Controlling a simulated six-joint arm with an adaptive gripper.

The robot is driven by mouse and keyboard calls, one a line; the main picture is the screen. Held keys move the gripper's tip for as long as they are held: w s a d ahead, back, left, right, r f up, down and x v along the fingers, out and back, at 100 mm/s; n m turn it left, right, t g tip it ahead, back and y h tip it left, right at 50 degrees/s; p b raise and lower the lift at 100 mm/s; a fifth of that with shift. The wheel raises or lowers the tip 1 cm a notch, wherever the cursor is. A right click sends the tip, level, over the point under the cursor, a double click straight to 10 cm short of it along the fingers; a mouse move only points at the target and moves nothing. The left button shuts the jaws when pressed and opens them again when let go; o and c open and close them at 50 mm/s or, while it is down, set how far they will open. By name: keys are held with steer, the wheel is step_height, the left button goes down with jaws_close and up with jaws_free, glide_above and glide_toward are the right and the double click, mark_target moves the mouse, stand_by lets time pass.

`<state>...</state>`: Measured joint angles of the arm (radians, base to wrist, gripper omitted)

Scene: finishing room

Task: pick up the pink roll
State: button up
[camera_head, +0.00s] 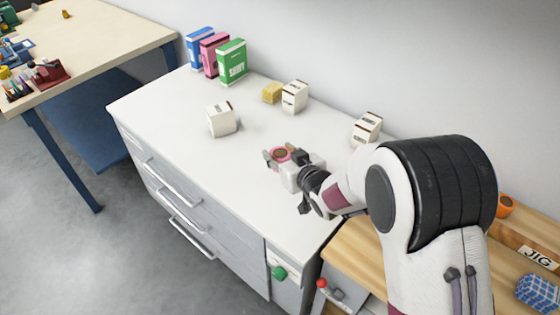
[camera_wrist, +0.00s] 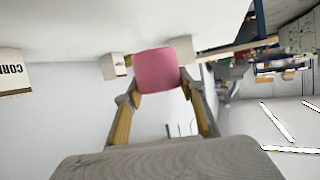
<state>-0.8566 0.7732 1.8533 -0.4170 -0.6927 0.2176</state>
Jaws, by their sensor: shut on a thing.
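The pink roll (camera_wrist: 157,71) is held between the two fingertips of my gripper (camera_wrist: 158,93) in the wrist view. In the head view the pink roll (camera_head: 282,154) shows a round end with a brown centre, at the tips of my gripper (camera_head: 279,159). My gripper is shut on it, over the white cabinet top (camera_head: 255,195). From these views I cannot tell for sure whether the roll touches the surface. Part of the roll is hidden by the fingers.
White boxes (camera_head: 221,119), (camera_head: 294,96) and (camera_head: 367,128) stand on the cabinet top, with a yellow block (camera_head: 271,92) near the wall. Blue, pink and green packets (camera_head: 232,62) stand at the back left. A wooden bench (camera_head: 370,262) adjoins at right. The front middle of the top is clear.

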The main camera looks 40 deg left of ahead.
steer(key=shift+r, duration=0.55)
